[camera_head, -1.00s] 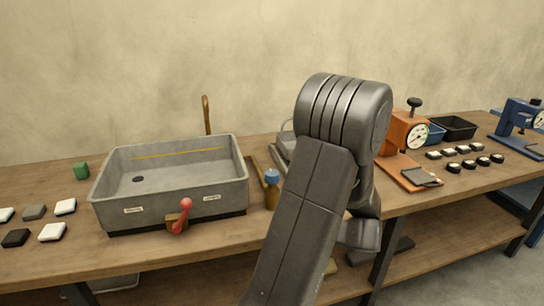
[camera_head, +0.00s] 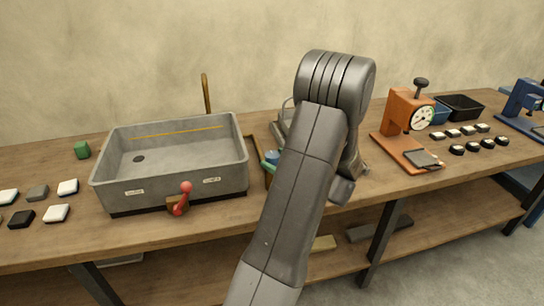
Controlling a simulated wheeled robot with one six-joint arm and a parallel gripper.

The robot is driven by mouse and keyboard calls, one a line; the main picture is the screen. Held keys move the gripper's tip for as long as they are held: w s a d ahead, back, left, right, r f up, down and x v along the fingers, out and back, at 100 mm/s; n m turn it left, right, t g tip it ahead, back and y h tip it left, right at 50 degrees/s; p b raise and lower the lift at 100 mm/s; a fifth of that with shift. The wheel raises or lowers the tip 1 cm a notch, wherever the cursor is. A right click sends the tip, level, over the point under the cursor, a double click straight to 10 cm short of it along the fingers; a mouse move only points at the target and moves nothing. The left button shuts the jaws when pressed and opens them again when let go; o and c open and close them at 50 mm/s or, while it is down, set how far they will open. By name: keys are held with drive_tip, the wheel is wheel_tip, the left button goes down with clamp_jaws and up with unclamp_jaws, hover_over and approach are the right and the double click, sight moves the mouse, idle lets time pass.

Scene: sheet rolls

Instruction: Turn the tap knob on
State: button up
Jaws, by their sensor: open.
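The tap knob is a red lever with a ball end (camera_head: 185,188), on a small brown mount on the front wall of the grey sink basin (camera_head: 130,200). It leans up and slightly to the right, between two small white labels too small to read. A thin brass spout (camera_head: 206,94) rises behind the basin. My arm stands to the right of the basin, its forearm crossing the middle of the picture. My gripper is hidden behind the arm, clear of the red lever as far as I see.
A blue-capped item (camera_head: 271,156) stands right of the basin, partly covered by my arm, with a small green piece (camera_head: 268,168) beside it. An orange dial press (camera_head: 402,115) stands right. Space before the lever is clear.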

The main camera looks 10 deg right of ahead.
drive_tip(key=shift+x, duration=1.15)
drive_tip(key=c, duration=1)
